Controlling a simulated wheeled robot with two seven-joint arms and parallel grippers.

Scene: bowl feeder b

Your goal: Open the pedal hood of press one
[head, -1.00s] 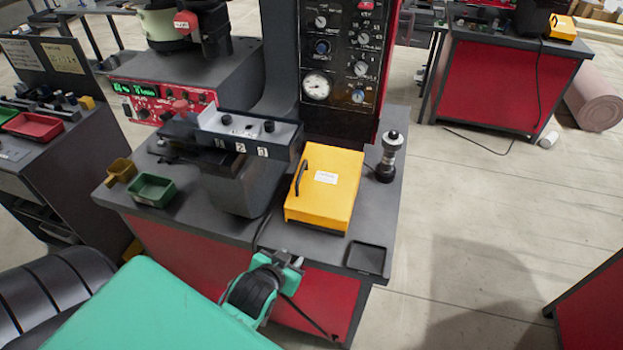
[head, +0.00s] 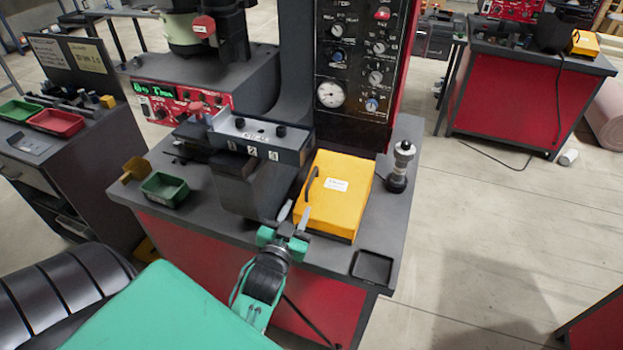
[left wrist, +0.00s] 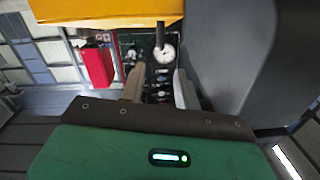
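The yellow pedal hood (head: 340,205) sits on the grey bench of the near press, looks shut, and has a white label on top. Its black curved handle (head: 311,184) stands along its left side. My left gripper (head: 294,215) is open and empty, with its fingertips at the hood's near left corner, short of the handle. In the left wrist view, the two fingers (left wrist: 159,87) stand apart. The hood's yellow edge (left wrist: 105,10) shows at the top there, and a dark bar that looks like the handle (left wrist: 160,36) appears beyond the fingertips. My right gripper is not in view.
A dark press body (head: 245,185) stands close left of the gripper. A black and silver knob post (head: 400,168) stands right of the hood, and a shallow black tray (head: 373,267) lies at the front right. A green bin (head: 165,189) is at left. Open floor lies to the right.

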